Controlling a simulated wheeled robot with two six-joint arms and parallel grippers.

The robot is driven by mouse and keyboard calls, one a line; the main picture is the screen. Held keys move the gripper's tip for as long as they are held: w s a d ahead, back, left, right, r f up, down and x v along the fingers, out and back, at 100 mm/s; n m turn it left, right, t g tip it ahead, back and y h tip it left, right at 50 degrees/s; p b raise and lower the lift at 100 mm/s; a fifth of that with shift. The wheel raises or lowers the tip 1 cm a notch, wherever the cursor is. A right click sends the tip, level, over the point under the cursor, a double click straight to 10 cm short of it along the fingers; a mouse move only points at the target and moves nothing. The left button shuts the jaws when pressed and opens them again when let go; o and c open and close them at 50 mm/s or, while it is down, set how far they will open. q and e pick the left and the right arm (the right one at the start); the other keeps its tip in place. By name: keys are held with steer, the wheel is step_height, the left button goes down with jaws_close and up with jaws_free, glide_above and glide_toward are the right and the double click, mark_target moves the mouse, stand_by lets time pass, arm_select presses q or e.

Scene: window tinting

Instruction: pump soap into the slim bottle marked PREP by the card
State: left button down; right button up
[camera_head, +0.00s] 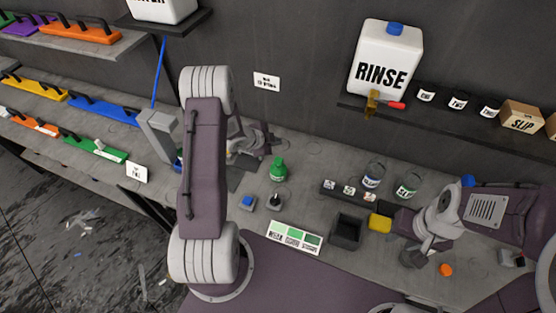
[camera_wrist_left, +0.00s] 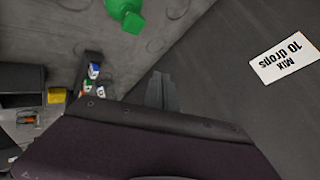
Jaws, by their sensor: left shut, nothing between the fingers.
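A green bottle (camera_head: 278,170) stands on the grey bench; its green top also shows in the left wrist view (camera_wrist_left: 125,12). Two clear containers, one with a blue label (camera_head: 372,181) and one with a green label (camera_head: 406,190), stand further right; their lettering is too small to read, so I cannot tell which is marked PREP. A card with green shades (camera_head: 295,238) lies at the bench's front. My left gripper (camera_wrist_left: 162,90) is shut and empty, above the bench near the wall, left of the green bottle in the head view. My right gripper (camera_head: 392,222) is by a yellow block (camera_head: 380,223); its fingers are unclear.
A white RINSE tank (camera_head: 385,65) with a brass tap stands on a wall shelf. A black open box (camera_head: 346,232) and a dark rack (camera_head: 335,188) sit near the clear containers. Coloured tools (camera_head: 95,148) lie at left.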

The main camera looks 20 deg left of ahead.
mark_target(280, 159)
arm_select(q)
step_height(280, 159, down, 8)
steer(key=b, duration=0.7)
steer(key=shift+f, duration=0.25)
stand_by(1.3)
steer(key=shift+f+b, duration=0.3)
steer(key=shift+f, duration=0.05)
steer(key=shift+s+f+b, duration=0.1)
steer(key=shift+f+b, duration=0.75)
steer(key=shift+f, duration=0.1)
stand_by(0.8)
steer(key=shift+d, duration=0.1)
steer(key=shift+r+p, duration=1.1)
steer(key=shift+r, duration=0.2)
steer(key=shift+r, duration=0.15)
